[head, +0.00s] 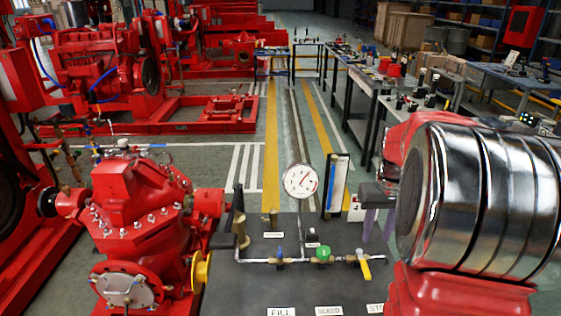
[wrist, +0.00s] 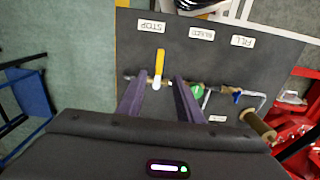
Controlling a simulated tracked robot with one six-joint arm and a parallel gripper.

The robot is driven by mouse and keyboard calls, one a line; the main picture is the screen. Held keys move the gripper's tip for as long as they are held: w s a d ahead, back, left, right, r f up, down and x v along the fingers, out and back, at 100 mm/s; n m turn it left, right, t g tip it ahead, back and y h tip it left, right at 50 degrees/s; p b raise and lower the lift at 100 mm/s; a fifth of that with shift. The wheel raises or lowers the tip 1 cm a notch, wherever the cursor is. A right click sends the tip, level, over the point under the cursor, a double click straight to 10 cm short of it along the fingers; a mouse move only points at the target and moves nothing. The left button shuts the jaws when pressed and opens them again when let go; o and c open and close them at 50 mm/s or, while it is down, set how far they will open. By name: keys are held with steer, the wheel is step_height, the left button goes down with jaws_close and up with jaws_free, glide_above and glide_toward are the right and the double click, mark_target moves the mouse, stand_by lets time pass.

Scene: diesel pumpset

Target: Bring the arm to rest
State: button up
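My gripper (wrist: 163,79) is open, its two purple fingers spread apart in the wrist view with nothing seen held between them. In the head view, the fingers (head: 378,222) show at the right side of the dark panel (head: 330,225), partly hidden by my arm. The yellow-handled valve (wrist: 160,62) lies just beyond the fingertips, near the STOP label (wrist: 151,27); its lever (head: 365,266) also shows in the head view. I cannot tell whether a finger touches the pipework. The green valve (head: 322,254) and blue valve (head: 279,253) sit left of it.
A round gauge (head: 300,181) and a blue-and-white upright strip (head: 336,183) stand at the panel's back. A red pump (head: 138,215) stands close on the left. Workbenches (head: 370,82) line the right behind. The floor aisle (head: 288,125) behind the panel is clear.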

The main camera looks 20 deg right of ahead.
steer(key=s+a+r+n+t, duration=0.1)
steer(key=s+a+r+t, duration=0.1)
steer(key=a, duration=0.8)
steer(key=s+a+r+n+t, duration=0.1)
steer(key=s+a+r+n, duration=0.1)
steer(key=a, duration=0.8)
steer(key=s+a+r+n+t, duration=0.1)
steer(key=s+a, duration=0.4)
steer(key=a, duration=0.5)
step_height(320, 180, up, 3)
steer(key=shift+a+f+n+t, duration=0.15)
steer(key=shift+a+n+t, duration=0.15)
steer(key=shift+t, duration=0.5)
steer(key=shift+d, duration=0.2)
